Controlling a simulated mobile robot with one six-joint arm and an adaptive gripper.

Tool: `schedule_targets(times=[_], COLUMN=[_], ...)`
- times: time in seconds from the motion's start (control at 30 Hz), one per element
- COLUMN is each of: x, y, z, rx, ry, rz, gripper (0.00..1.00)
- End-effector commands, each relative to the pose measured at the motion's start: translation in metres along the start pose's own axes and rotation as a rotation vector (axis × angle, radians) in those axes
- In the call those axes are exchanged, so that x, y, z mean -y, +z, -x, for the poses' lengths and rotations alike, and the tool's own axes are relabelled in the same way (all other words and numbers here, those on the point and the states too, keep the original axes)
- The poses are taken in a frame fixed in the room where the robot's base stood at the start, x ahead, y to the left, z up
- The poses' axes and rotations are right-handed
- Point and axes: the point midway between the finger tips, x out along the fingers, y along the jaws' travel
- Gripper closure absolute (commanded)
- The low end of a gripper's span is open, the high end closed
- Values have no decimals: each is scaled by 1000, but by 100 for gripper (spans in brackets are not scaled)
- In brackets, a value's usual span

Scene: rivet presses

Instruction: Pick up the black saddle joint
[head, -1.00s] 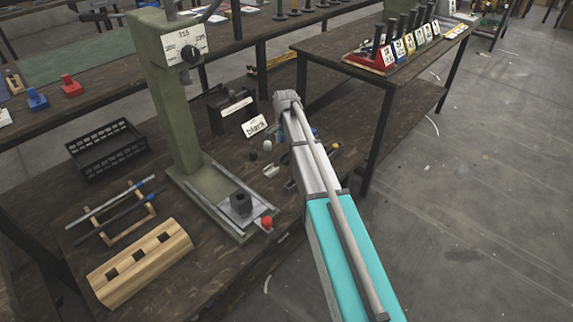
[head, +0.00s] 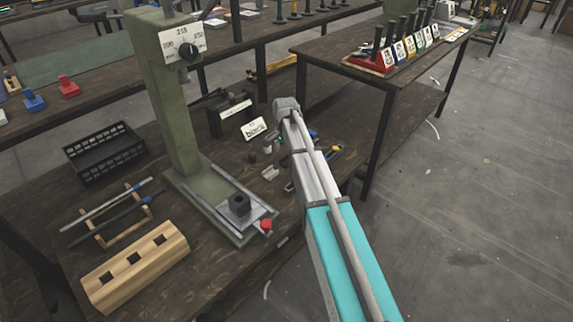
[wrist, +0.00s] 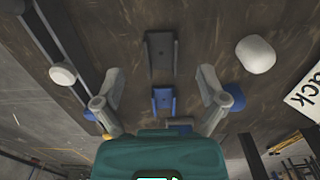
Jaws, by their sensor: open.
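In the wrist view a dark, channel-shaped piece with two raised sides, which looks like the black saddle joint (wrist: 160,55), lies on the brown bench top. My gripper (wrist: 158,76) is open, with one finger on each side of the line of this piece and nothing held. The piece lies ahead of and between the fingers, and I see no contact. A similar blue saddle piece (wrist: 163,100) lies nearer my palm, between the fingers. In the head view my arm hides the gripper and the dark piece.
A white rounded piece (wrist: 256,55) lies right of the fingers. The "black" sign (head: 254,128) stands beside the parts. A pale saddle-like piece (head: 270,173) lies left of my arm. The green press (head: 178,110), a black crate (head: 104,152) and a wooden block (head: 137,268) stand farther left.

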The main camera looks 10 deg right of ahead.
Motion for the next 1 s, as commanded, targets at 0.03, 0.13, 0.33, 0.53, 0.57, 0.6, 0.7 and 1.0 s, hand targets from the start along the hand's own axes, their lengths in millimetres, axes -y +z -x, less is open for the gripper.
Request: schedule_targets(times=[0.03,0.13,0.33,0.53,0.57,0.6,0.7,1.0], x=[0,0,0,0,0,0,0,0], y=[0,0,0,0,0,0,0,0], z=[-7,-15,-30,-41,-42,-43,-44,-43], rx=[0,0,0,0,0,0,0,0], ry=[0,0,0,0,0,0,0,0], rz=[0,0,0,0,0,0,1,1], gripper=[9,9,9,9,9,9,9,9])
